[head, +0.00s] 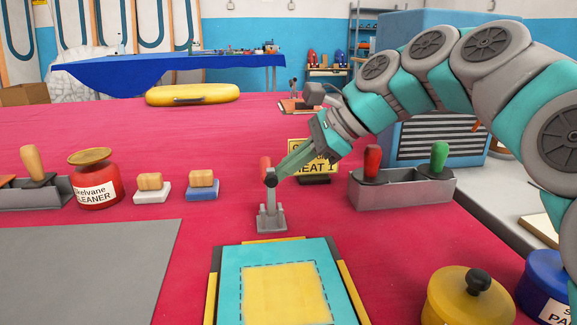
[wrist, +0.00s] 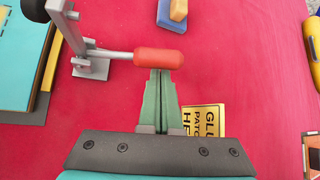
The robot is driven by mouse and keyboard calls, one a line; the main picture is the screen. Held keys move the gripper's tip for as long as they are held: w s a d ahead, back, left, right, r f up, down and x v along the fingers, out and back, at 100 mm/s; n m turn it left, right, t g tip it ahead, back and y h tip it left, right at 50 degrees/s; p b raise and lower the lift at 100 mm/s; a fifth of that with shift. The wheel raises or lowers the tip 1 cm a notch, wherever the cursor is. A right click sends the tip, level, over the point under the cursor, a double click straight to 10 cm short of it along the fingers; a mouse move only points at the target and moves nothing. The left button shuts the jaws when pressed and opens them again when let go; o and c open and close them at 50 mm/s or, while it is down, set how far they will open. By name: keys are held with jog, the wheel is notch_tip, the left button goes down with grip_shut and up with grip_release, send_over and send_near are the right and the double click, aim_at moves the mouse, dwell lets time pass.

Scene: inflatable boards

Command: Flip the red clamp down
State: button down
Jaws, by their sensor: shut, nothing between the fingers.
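The clamp has a grey metal base (head: 271,219) on the red table, just behind the teal board with a yellow patch (head: 285,292). In the wrist view the red handle (wrist: 158,58) runs across the picture, joined by a grey rod to the clamp's base (wrist: 92,68). My gripper (head: 272,177) is shut and empty, its fingertips close by the handle. In the wrist view the fingertips (wrist: 160,74) lie right at the handle's lower edge; I cannot tell if they touch.
A grey tray (head: 405,193) with red and green handled tools stands to the right. A yellow sign (head: 315,160) is partly hidden behind my gripper. Two brushes and a red cleaner jar (head: 97,180) stand left. A yellow pot (head: 468,297) is front right.

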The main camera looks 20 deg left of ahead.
aim_at(268, 176)
jog(key=shift+s+d+r+n+t+y, duration=0.1)
jog(key=shift+s+r+n+t+y, duration=0.1)
jog(key=shift+r, duration=0.1)
jog(key=shift+s+d+r+n+t+y, duration=0.1)
jog(key=shift+r+t+y, duration=0.1)
jog(key=shift+r, duration=0.1)
dwell(0.4)
jog(key=shift+r+t, duration=0.25)
jog(key=shift+t, duration=0.05)
jog(key=shift+s+d+r+n+t+y+b, duration=0.2)
jog(key=shift+s+r+n+t+y+b, duration=0.2)
jog(key=shift+r+n+t+y+b, duration=0.1)
jog(key=shift+s+d+r+n+t+y+b, duration=0.2)
jog(key=shift+s+r+n+t+y+b, duration=0.2)
jog(key=shift+r+t+y, duration=0.1)
jog(key=s+d+r+n+t+y+b, duration=0.2)
jog(key=s+d+n+t+y+b, duration=0.1)
jog(key=s, duration=0.4)
jog(key=shift+d+r+n+y, duration=0.25)
jog(key=shift+d+n+y, duration=0.25)
jog(key=shift+y, duration=0.2)
jog(key=shift+s, duration=0.1)
